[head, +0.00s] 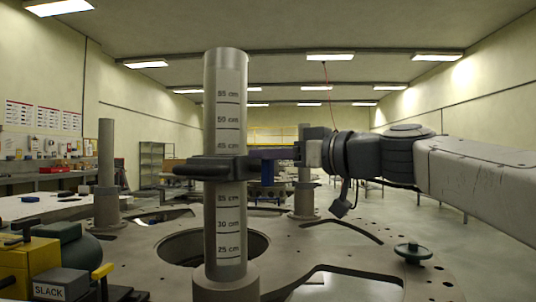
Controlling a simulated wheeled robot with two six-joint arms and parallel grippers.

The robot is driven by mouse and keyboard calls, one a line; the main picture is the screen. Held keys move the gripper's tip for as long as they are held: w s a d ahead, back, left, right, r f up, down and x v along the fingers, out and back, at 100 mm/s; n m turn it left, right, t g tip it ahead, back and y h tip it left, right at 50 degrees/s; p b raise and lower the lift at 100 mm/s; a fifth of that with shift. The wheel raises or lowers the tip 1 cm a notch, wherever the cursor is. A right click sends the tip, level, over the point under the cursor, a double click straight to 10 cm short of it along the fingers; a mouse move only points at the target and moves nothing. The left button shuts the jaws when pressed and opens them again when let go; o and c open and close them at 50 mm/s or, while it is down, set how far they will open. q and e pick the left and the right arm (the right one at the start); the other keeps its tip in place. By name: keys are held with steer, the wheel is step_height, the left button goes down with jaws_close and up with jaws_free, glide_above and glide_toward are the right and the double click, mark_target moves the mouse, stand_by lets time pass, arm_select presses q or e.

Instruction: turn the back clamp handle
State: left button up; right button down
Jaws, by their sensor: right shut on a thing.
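A dark clamp (215,168) sits around the grey marked post (226,110), near where the 40 cm mark would be. A dark blue part, which looks like the clamp handle (268,168), is at the clamp's right side. My right gripper (298,152) reaches in from the right and is shut at that blue part. Its fingertips are small and partly hidden, so the exact grip is hard to see. My left gripper is not in view.
The round plate (150,255) has a large hole behind the post and an opening at front right. Other posts stand at left (106,160) and behind (305,190). A green handwheel (413,252) is at right. A yellow unit (30,262) with a SLACK box (60,285) is at front left.

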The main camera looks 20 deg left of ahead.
steer(key=shift+w+d+f+m+b, duration=0.15)
steer(key=shift+w+f+m+b, duration=0.25)
steer(key=shift+m, duration=2.6)
steer(key=shift+w+d+f+m+b, duration=0.2)
steer(key=shift+w+f+m, duration=0.3)
steer(key=shift+m, duration=2.5)
steer(key=shift+w+d+f+m+b, duration=0.1)
steer(key=shift+w+f+m+b, duration=0.3)
steer(key=shift+m, duration=2.6)
steer(key=c, duration=0.8)
jaws_free()
steer(key=shift+o, duration=0.2)
